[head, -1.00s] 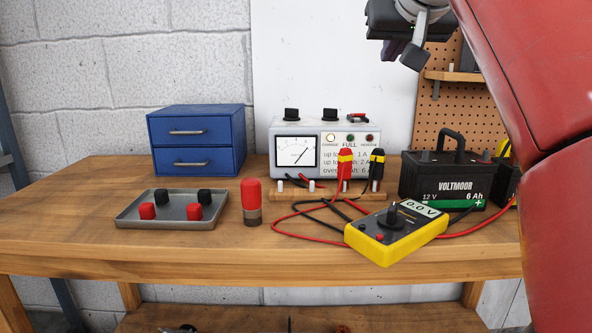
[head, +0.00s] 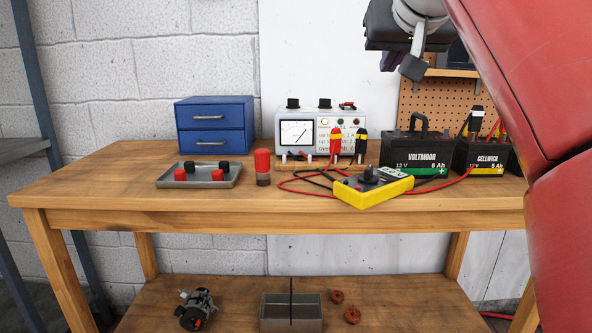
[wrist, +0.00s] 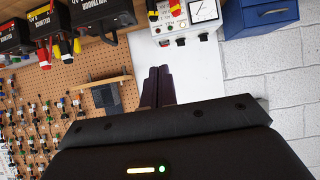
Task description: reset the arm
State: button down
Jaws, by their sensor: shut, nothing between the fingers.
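My gripper (head: 391,61) hangs at the top right of the head view, raised above the workbench and pointing down in front of the white wall panel. In the wrist view its two dark fingers (wrist: 156,87) lie side by side, shut, with nothing between them. The gripper touches nothing. My red arm fills the right edge of the head view.
The workbench (head: 120,192) holds a blue drawer box (head: 214,127), a grey tray (head: 208,184) of red and black caps, a charger (head: 320,128), a yellow multimeter (head: 372,190) and batteries (head: 416,155). An alternator (head: 197,310) lies on the lower shelf. A pegboard (wrist: 60,110) hangs behind.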

jog(key=s+f+g, duration=0.2)
jog(key=s+f, duration=0.5)
jog(key=f, duration=0.7)
jog(key=s+f+g, duration=0.2)
jog(key=s+f, duration=0.5)
jog(key=f, duration=0.7)
jog(key=s+f+g, duration=0.2)
jog(key=s+f, duration=0.6)
jog(key=f, duration=0.6)
jog(key=shift+d+f, duration=0.25)
jog(key=shift+d, duration=0.1)
jog(key=shift+s, duration=0.1)
